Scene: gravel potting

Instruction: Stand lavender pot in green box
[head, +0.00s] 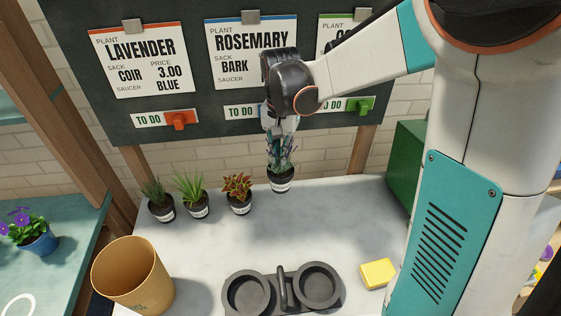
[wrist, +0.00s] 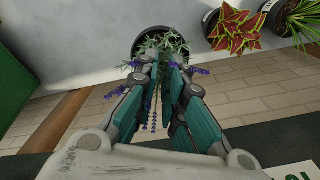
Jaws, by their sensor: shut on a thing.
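The lavender pot (head: 281,185) is a small black pot with a white label and purple flower spikes, upright at the back of the grey table. My gripper (head: 281,137) points down from above and is shut on the lavender among its stems. In the wrist view the teal fingers (wrist: 165,64) close around the foliage, with the dark pot rim (wrist: 137,47) beyond. Whether the pot touches the table is unclear. The green box (head: 404,160) stands at the table's right, partly hidden behind my arm. A green surface, likely this box, shows in the wrist view (wrist: 14,80).
Three potted plants (head: 238,207) stand in a row left of the lavender. A tan bin (head: 132,275), a black double-cup holder (head: 283,290) and a yellow sponge (head: 378,273) are nearer. Sign boards (head: 140,60) hang behind. The table's middle is clear.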

